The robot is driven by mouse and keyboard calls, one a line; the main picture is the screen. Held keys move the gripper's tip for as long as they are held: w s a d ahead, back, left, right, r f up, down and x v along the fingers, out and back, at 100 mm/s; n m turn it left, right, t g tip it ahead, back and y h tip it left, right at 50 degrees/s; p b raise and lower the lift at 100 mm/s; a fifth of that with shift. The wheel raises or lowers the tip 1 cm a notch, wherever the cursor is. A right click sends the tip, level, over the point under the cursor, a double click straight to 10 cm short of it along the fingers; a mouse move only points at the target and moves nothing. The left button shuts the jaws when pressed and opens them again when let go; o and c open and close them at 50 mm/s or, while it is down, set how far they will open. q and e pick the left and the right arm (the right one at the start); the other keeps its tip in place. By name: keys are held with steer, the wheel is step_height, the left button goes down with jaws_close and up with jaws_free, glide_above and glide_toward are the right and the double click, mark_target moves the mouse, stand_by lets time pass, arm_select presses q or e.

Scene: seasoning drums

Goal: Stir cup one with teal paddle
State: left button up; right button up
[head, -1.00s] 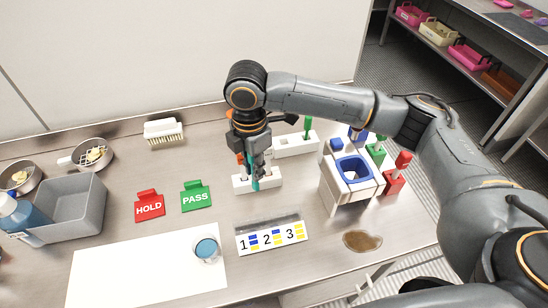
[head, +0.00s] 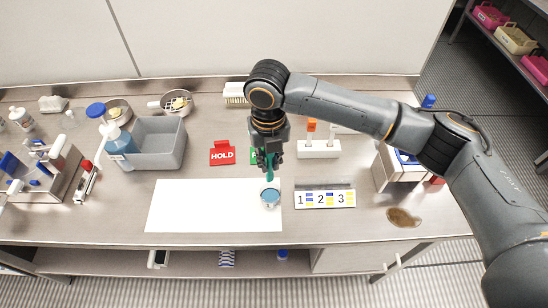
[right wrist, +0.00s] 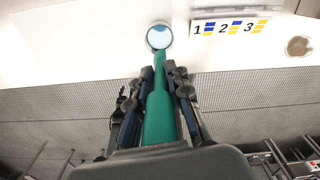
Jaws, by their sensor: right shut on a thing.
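The cup (head: 271,200) holds blue liquid and stands on the right end of the white mat (head: 190,215), left of the strip numbered 1, 2, 3 (head: 325,205). My right gripper (head: 268,163) is shut on the teal paddle (head: 269,175), which points down at the far rim of the cup. The right wrist view shows the paddle (right wrist: 160,118) between the fingers, its far end overlapping the rim of the cup (right wrist: 159,37). I cannot tell whether its tip is inside the cup. My left gripper is not in view.
A red HOLD sign (head: 222,156) stands left of the gripper; the green PASS sign (head: 253,156) is partly hidden behind it. A white holder (head: 320,151) is at the right. A grey bin (head: 158,145) is farther left. A brown spill (head: 403,218) lies right of the strip.

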mark_target(270, 173)
step_height(270, 173, down, 2)
steer(key=shift+f+b, duration=0.1)
steer(key=shift+b, duration=0.8)
step_height(270, 173, down, 3)
steer(key=b, duration=0.3)
steer(key=shift+f, duration=0.55)
steer(key=shift+f+b, duration=1.25)
steer(key=shift+f, duration=1.6)
